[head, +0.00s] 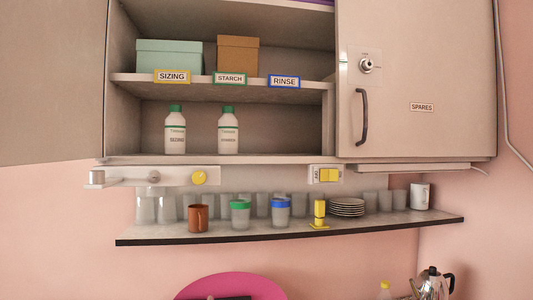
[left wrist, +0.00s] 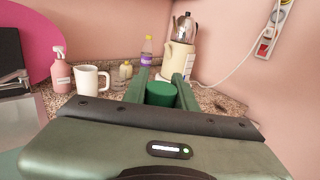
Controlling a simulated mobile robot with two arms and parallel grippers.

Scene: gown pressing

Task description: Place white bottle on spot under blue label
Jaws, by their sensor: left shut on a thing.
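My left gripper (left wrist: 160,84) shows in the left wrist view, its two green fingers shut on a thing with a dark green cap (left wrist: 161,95). The rest of the held thing is hidden behind the gripper body. In the head view, two white bottles with green caps stand on the cabinet's lower shelf. One bottle (head: 175,133) is below the yellow SIZING label (head: 172,76), the other bottle (head: 228,133) below the green STARCH label (head: 229,78). Below the blue RINSE label (head: 284,81) the shelf is bare. Neither gripper shows in the head view.
The right cabinet door (head: 420,90) is shut. A narrow shelf (head: 150,240) below holds glasses, an orange mug (head: 197,218) and plates (head: 347,207). In the left wrist view, a white mug (left wrist: 91,82), a pink spray bottle (left wrist: 61,72) and a kettle (left wrist: 183,38) stand beyond the gripper.

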